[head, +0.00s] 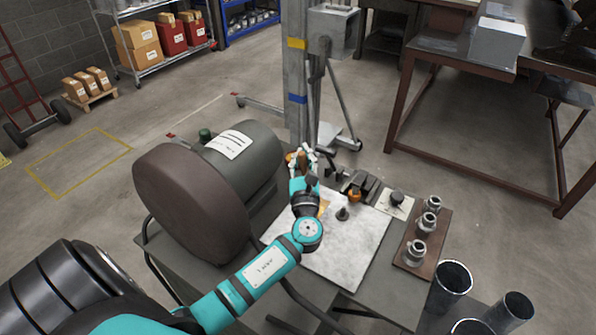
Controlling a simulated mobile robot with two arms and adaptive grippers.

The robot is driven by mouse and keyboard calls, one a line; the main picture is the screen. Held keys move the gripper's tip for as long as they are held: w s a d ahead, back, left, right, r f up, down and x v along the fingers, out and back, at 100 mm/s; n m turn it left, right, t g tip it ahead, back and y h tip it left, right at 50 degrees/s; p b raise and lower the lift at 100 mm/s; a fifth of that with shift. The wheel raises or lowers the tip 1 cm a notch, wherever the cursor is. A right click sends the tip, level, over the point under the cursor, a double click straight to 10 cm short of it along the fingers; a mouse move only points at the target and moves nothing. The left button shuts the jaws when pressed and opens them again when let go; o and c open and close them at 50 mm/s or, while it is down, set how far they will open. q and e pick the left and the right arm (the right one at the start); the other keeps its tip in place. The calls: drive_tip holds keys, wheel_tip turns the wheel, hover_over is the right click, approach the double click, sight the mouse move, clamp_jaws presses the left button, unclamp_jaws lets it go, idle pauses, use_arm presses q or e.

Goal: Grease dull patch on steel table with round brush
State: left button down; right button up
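A steel table (377,292) stands in front of me with a pale, mottled sheet (345,250) lying on it. A small tan patch shows on the sheet beside my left wrist, partly hidden by it. My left gripper (302,156) is at the table's far side, beyond the sheet; its fingers are small, and I cannot tell if they are open or shut. A brown item (291,161) is beside the fingers; whether it is held is unclear. A small dark knobbed item (343,213) stands on the sheet. I cannot pick out the round brush with certainty. My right gripper is not in view.
A large drum-shaped machine (200,190) crowds the table's left side. Dark tools with an orange part (355,192) lie at the back. A black round item (397,198) sits on a pale card. A brown board (422,245) holds metal fittings; metal cups (450,285) stand at lower right.

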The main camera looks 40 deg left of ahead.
use_arm(q)
drive_tip(key=w+d+r+n+h, duration=0.1)
drive_tip(key=w+d+r+h, duration=0.1)
drive_tip(key=w+d, duration=0.15)
drive_tip(key=f+b, duration=0.4)
drive_tip(key=shift+w+a+f, duration=0.3)
drive_tip(key=shift+a+f, duration=0.1)
